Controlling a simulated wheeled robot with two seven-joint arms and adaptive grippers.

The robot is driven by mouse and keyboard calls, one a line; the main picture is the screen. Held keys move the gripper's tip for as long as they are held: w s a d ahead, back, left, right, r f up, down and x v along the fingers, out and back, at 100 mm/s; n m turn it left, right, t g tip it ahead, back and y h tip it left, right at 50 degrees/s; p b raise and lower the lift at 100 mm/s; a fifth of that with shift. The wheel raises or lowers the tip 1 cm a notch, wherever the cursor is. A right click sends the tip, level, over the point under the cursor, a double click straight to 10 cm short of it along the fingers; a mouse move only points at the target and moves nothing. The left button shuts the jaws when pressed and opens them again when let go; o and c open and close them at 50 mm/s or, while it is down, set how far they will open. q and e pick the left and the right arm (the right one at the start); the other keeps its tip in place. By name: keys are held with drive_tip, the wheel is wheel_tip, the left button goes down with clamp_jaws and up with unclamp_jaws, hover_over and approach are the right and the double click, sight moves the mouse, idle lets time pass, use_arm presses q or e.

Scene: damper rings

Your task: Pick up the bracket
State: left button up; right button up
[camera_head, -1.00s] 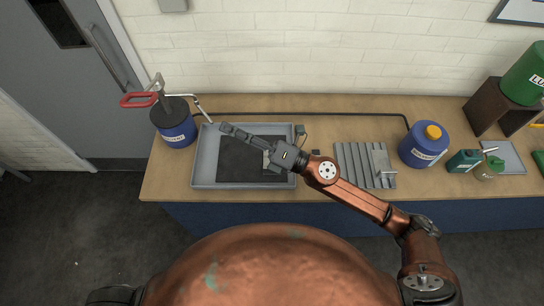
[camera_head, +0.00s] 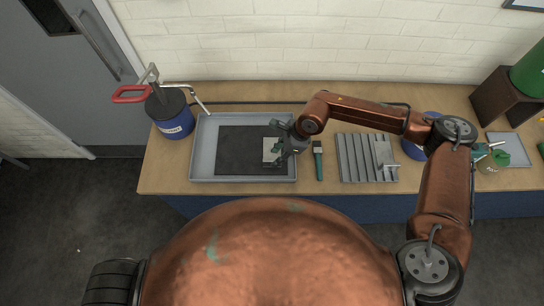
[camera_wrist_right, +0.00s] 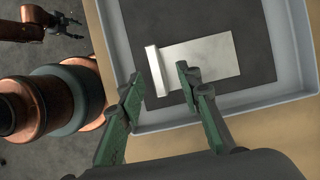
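The bracket (camera_wrist_right: 205,58), a pale metal plate with a raised flange along one end, lies on the dark mat in the grey tray. In the head view the bracket (camera_head: 268,149) is partly hidden by my right gripper (camera_head: 280,153). In the right wrist view my right gripper (camera_wrist_right: 160,74) is open and empty, its green fingers apart, with the flange showing between the fingertips. I cannot tell the exact height above it. My left gripper (camera_wrist_right: 68,24) shows small at the top left of the wrist view, its fingers apart, away from the tray.
The tray (camera_head: 203,150) has raised walls around the dark mat (camera_head: 228,150). A green-handled tool (camera_head: 318,162) lies right of it, then a ribbed metal rack (camera_head: 352,160) with a metal piece on it. A blue container (camera_head: 174,124) stands left. The mat's left part is clear.

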sight(273, 160)
drive_tip(key=x, duration=0.4)
drive_tip(key=shift+s+a+f+p, duration=0.15)
drive_tip(key=shift+f+p, duration=0.1)
drive_tip(key=shift+p, duration=0.1)
drive_tip(key=shift+c, duration=0.4)
clamp_jaws()
